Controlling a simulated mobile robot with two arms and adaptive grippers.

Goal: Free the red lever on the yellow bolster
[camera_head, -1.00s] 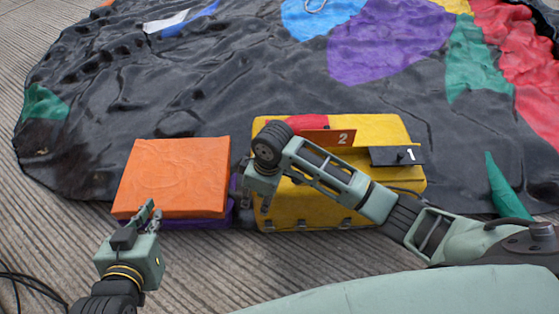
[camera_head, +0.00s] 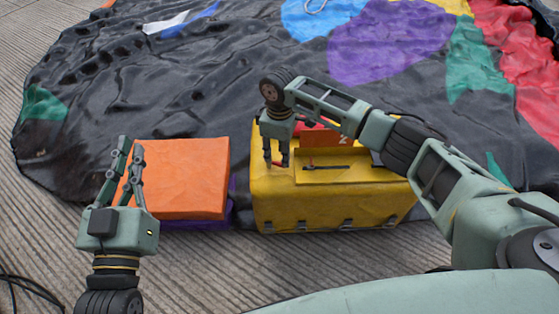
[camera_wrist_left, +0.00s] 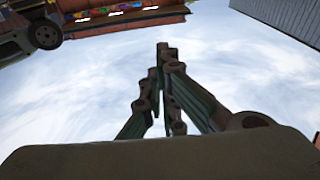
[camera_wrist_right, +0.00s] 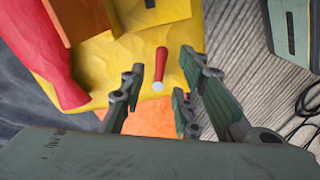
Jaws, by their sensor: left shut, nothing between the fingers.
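The yellow bolster (camera_head: 330,205) lies at the front edge of the deflated black sheet. In the right wrist view the red lever (camera_wrist_right: 161,66) shows as a short red rod with a pale end on the yellow bolster. My right gripper (camera_wrist_right: 163,62) is open, with one finger on each side of the lever; I cannot tell whether they touch it. In the head view this gripper (camera_head: 276,163) points down over the bolster's left part and mostly hides the lever. My left gripper (camera_head: 130,142) is shut and empty, pointing up left of the orange block.
An orange block (camera_head: 180,180) on a purple one (camera_head: 195,224) stands left of the bolster. An orange plate marked 2 (camera_head: 318,139) stands on the bolster, with a dark rod (camera_head: 325,167) before it. Black cables (camera_head: 25,282) lie at lower left.

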